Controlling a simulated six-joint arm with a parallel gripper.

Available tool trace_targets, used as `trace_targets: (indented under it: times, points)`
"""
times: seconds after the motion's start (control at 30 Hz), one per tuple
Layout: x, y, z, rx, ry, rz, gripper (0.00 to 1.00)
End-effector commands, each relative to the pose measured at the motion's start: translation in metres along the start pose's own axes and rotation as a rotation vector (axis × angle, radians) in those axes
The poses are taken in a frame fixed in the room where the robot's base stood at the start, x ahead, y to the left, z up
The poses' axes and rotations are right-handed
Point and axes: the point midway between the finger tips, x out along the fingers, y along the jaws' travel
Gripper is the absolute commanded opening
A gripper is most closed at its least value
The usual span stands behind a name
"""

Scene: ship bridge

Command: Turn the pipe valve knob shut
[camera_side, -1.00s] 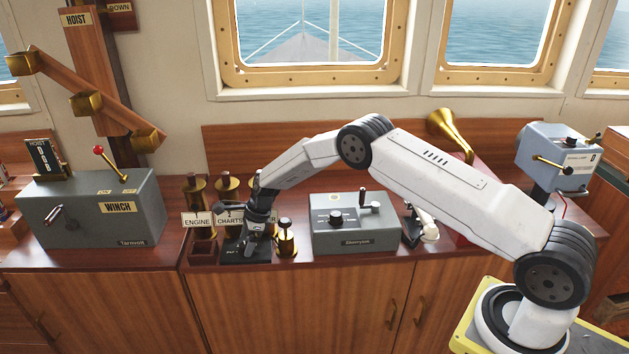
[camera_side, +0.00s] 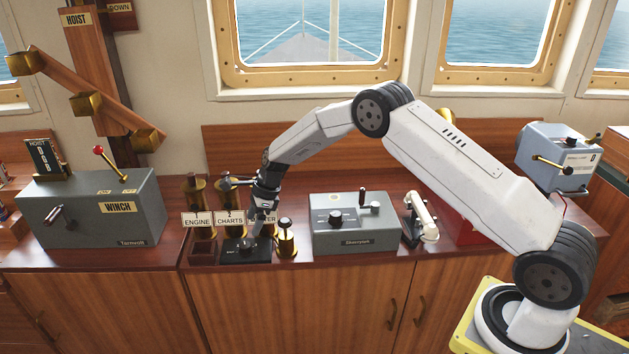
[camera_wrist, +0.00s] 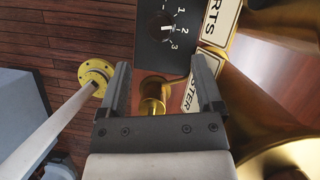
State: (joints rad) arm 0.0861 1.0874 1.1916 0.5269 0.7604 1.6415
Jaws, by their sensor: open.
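A brass fitting (camera_side: 287,241) with a round cap stands on the counter, right of a black dial panel (camera_side: 232,253). It looks like the pipe valve, though no label on it is readable. In the wrist view, a brass fitting (camera_wrist: 152,97) shows between the jaws, with a side arm. My gripper (camera_side: 262,222) points down, open and empty, above the dial panel and left of the brass fitting. In the wrist view, my gripper (camera_wrist: 164,72) has its fingers well apart, with the dial's black knob (camera_wrist: 167,29) beyond their tips.
Brass cylinders with ENGINE (camera_side: 197,220) and CHARTS (camera_side: 229,219) labels stand behind the panel. A grey box (camera_side: 357,240) stands to the right, then a white handset (camera_side: 428,222). A winch box (camera_side: 135,215) is at left. The counter's front edge is close.

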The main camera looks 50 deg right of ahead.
Motion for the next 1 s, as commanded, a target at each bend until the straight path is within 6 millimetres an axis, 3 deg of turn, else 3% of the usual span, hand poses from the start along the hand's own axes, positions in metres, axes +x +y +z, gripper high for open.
trace_targets:
  times: [0.47,1.0]
  points:
    - [0.011,0.001,-0.005,-0.119,0.029,-0.065,0.84]
    - [0.040,0.005,-0.019,-0.651,0.189,-0.310,0.84]
